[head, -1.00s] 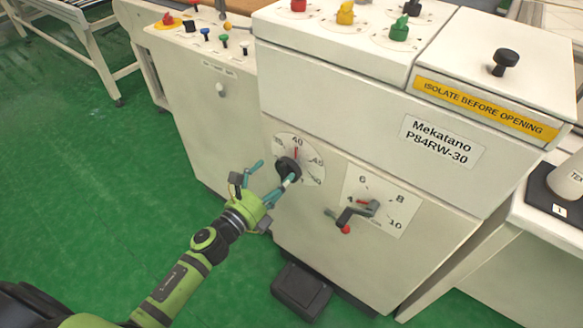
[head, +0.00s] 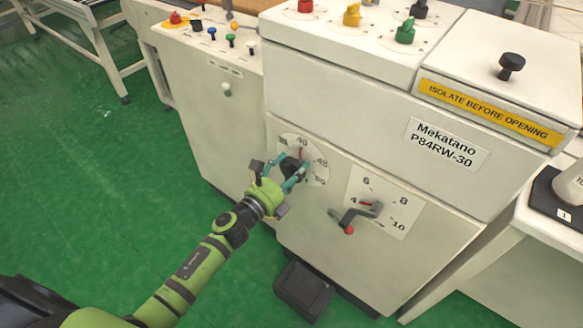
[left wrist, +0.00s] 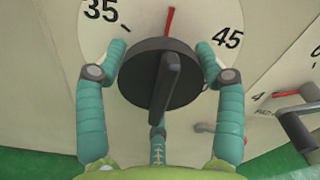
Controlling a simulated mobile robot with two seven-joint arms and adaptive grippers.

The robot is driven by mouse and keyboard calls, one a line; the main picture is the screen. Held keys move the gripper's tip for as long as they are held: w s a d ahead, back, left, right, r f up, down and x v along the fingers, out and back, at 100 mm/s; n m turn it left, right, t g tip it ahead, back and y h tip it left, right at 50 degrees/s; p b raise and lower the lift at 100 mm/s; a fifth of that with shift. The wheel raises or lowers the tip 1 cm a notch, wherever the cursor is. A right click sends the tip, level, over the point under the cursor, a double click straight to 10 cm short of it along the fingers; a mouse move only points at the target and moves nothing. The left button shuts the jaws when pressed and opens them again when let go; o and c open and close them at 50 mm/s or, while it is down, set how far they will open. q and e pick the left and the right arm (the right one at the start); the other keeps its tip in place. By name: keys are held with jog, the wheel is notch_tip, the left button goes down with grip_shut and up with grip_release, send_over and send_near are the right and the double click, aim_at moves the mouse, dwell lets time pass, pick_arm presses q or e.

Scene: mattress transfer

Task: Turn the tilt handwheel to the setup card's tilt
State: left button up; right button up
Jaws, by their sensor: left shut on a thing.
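The tilt handwheel (head: 290,167) is a round black knob with a raised grip bar on the machine's front panel. It sits on a white dial (head: 318,166) marked 35 to 50. In the left wrist view, the black knob (left wrist: 160,80) fills the middle, its bar close to upright, and a red pointer (left wrist: 170,20) stands between 35 and 45. In the head view the pointer is near 40. My left gripper (head: 289,170) is shut on the knob, one teal finger on each side. No setup card can be made out. My right gripper is out of view.
A second dial (head: 384,200) with a grey crank (head: 358,213) and red knob lies just right of the handwheel. Coloured knobs and buttons top the machine. A dark pedal box (head: 303,290) stands on the floor below. Green floor (head: 110,190) is clear at left.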

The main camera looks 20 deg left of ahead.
pick_arm(q)
jog(key=shift+w+a+r+n, duration=0.2)
jog(key=shift+r+n, duration=0.1)
jog(key=shift+r, duration=0.1)
jog(key=shift+r+n, duration=0.1)
jog(key=shift+n, duration=0.4)
jog(key=n+p, duration=0.1)
jog(key=n, duration=0.2)
jog(key=shift+n, duration=0.3)
jog(key=n+p, duration=0.1)
jog(key=n, duration=0.5)
jog(key=shift+a+p, duration=0.1)
jog(key=shift+p, duration=0.2)
jog(key=n, duration=0.2)
jog(key=n+p, duration=0.1)
jog(key=n, duration=0.3)
jog(key=shift+f+n+p, duration=0.25)
jog(key=shift+n+p, duration=0.05)
jog(key=n, duration=0.3)
jog(key=shift+f+p, duration=0.1)
jog(key=shift+p, duration=0.25)
jog(key=shift+s+f+n, duration=0.1)
jog(key=shift+f+n, duration=0.05)
jog(key=shift+n, duration=1.25)
jog(key=shift+f, duration=0.1)
